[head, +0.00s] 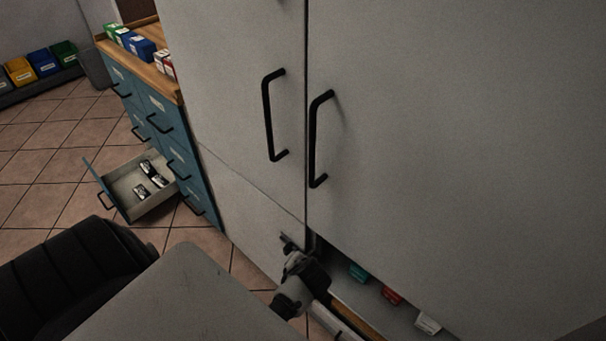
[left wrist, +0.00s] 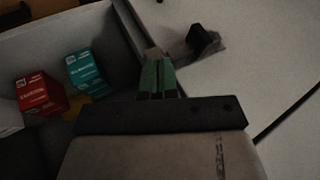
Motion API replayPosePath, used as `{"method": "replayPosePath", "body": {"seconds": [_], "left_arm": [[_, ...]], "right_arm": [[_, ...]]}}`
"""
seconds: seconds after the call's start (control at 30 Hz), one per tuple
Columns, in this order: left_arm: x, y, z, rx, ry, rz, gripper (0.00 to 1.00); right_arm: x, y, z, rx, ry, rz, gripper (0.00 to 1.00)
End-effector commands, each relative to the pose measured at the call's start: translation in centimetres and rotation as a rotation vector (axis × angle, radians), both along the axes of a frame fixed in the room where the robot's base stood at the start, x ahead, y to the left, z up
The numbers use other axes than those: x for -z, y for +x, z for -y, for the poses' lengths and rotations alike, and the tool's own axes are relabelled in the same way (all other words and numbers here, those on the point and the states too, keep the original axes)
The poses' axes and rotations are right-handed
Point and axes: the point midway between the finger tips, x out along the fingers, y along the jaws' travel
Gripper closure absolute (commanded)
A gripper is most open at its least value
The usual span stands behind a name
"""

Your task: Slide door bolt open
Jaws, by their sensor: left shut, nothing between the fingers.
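A grey cabinet door (left wrist: 255,60) fills the right of the left wrist view. A small black knob (left wrist: 202,39) on a grey mount sits on it near its edge; it looks like the bolt's knob. My left gripper (left wrist: 158,78) has green fingertips pressed together, empty, just left of and below the knob. I cannot tell whether they touch the mount. In the head view my left gripper (head: 312,255) is low at the cabinet front, below the door handles, and hides most of the bolt area. My right gripper is not in view.
Two tall cabinet doors carry black handles (head: 268,115) and (head: 316,138). An open space low in the cabinet holds a teal box (left wrist: 87,73), a red box (left wrist: 41,95) and a white one (head: 428,323). A blue drawer unit (head: 165,130) has one drawer (head: 125,190) pulled out.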

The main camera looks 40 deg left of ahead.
Motion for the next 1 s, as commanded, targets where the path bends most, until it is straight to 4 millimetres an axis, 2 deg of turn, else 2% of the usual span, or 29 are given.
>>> {"method": "replayPosePath", "body": {"seconds": [0.07,0.3,0.43,0.6,1.0], "left_arm": [[-1.1,-0.5,0.5,0.001,-0.001,0.001,1.00],[-4.3,-2.2,2.3,0.001,-0.001,0.001,1.00],[-5.5,-2.9,3.1,0.000,0.000,0.000,1.00],[-6.2,-3.2,3.4,0.001,0.002,-0.002,1.00],[-6.2,-3.2,3.4,0.000,0.001,0.000,1.00]], "right_arm": [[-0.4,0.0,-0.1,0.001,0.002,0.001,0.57],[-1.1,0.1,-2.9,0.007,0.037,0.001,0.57],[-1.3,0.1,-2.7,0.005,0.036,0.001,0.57],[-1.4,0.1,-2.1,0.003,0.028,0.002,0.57],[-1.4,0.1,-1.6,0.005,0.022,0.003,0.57]]}}
